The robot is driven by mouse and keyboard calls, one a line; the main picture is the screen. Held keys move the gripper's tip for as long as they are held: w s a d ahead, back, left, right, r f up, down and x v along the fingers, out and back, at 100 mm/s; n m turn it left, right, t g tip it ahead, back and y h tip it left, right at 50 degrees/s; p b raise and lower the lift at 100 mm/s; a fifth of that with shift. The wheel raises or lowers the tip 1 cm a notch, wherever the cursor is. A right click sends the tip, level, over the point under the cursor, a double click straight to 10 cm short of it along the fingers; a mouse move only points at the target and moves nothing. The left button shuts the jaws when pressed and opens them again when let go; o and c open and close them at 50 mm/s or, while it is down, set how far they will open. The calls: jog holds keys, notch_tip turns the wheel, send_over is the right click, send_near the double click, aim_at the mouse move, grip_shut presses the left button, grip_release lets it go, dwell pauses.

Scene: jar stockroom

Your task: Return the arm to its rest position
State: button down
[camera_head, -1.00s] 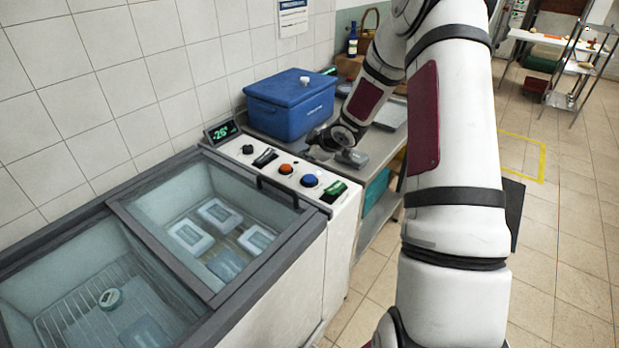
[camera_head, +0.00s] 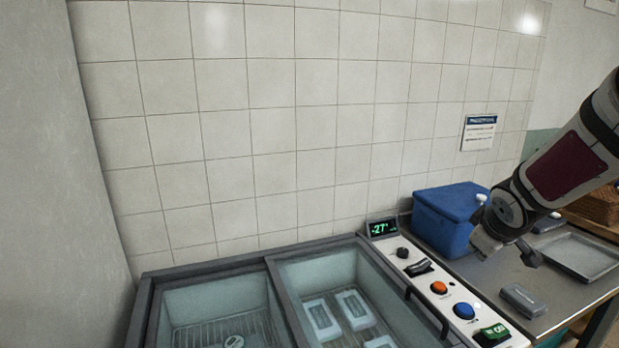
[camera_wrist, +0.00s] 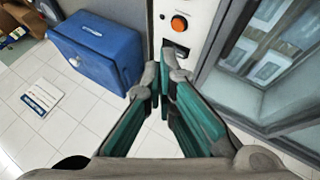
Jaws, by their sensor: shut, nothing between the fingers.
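My gripper (camera_head: 487,243) shows in the head view at the lower end of my white and dark red arm. It is above the counter, in front of the blue cool box and beside the freezer's control panel. In the wrist view my gripper (camera_wrist: 161,76) has grey fingers with teal inner pads. It is shut and holds nothing. Behind the fingertips are the control panel (camera_wrist: 202,14) and the blue cool box (camera_wrist: 98,50). The upper part of my arm is cut off by the right edge of the head view.
The chest freezer (camera_head: 262,262) holds pale containers under its lids. Its panel has an orange button (camera_head: 439,287), a blue button (camera_head: 464,311) and a display (camera_head: 382,228) reading -27. A grey object (camera_head: 523,300) and a metal tray (camera_head: 578,256) lie on the counter. A tiled wall stands behind.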

jog(key=s+a+r+m+g, duration=0.1)
jog(key=s+a+r+m, duration=0.1)
jog(key=s+a+r, duration=0.35)
jog(key=s+a+r+m, duration=0.2)
jog(key=s+a+r, duration=0.1)
jog(key=s, duration=0.6)
jog(key=s+a+m+y, duration=0.1)
jog(key=s+a, duration=0.3)
jog(key=s, duration=0.4)
jog(key=s+a+g+y, duration=0.1)
jog(key=s+a+y, duration=0.1)
jog(key=s+a, duration=0.3)
jog(key=s, duration=0.2)
jog(key=shift+s+f+m+g, duration=0.3)
jog(key=shift+s+f+m, duration=0.05)
jog(key=shift+m, duration=0.05)
